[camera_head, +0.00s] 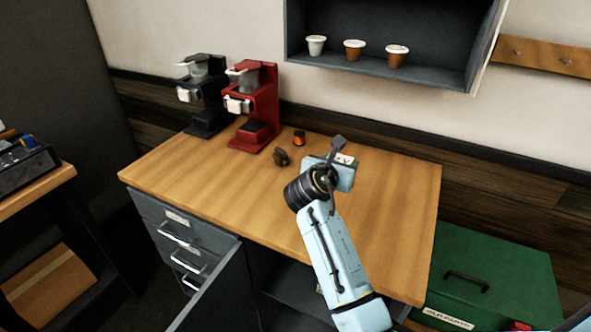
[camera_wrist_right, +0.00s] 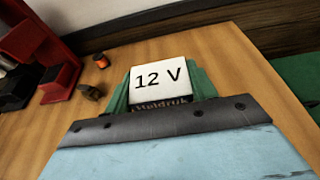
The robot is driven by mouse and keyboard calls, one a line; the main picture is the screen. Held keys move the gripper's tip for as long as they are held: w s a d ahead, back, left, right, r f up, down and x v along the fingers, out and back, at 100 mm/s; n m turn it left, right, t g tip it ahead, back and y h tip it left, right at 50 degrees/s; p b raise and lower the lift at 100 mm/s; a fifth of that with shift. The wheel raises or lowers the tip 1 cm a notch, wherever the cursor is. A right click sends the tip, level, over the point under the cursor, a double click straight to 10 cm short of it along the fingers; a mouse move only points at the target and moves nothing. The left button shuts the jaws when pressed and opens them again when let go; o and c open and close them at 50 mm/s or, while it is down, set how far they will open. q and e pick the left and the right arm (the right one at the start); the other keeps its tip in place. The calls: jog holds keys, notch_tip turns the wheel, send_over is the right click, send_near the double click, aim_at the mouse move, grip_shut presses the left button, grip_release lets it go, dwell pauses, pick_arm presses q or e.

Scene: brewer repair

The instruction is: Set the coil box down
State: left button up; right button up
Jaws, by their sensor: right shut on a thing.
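The coil box (camera_wrist_right: 160,82) shows in the right wrist view as a small box with a white "12 V" face and a dark lower edge with partly hidden lettering. My right gripper (camera_wrist_right: 158,90) is shut on it, with a green finger on each side. In the head view the box (camera_head: 344,159) is a small pale patch at the end of my right gripper (camera_head: 341,168), over the back middle of the wooden table (camera_head: 390,215). I cannot tell whether the box touches the tabletop. My left gripper is not in view.
A red brewer (camera_head: 262,105) and a black brewer (camera_head: 207,95) stand at the back left of the table. A small orange-and-black part (camera_head: 299,138) and a brown part (camera_head: 281,157) lie left of my gripper. The tabletop's right side is clear.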

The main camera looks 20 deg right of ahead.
jog(key=f, duration=0.3)
jog(key=f+b, duration=0.1)
jog(key=shift+s+f, duration=0.3)
jog(key=shift+s, duration=0.05)
notch_tip(320, 180, down, 4)
jog(key=shift+r+b, duration=0.2)
jog(key=shift+b, duration=0.3)
jog(key=shift+f, duration=0.25)
jog(key=shift+f, duration=0.15)
jog(key=o, duration=1.1)
jog(key=shift+a, duration=0.1)
jog(key=shift+a, duration=0.1)
jog(key=p+v, duration=0.1)
jog(key=v, duration=1.1)
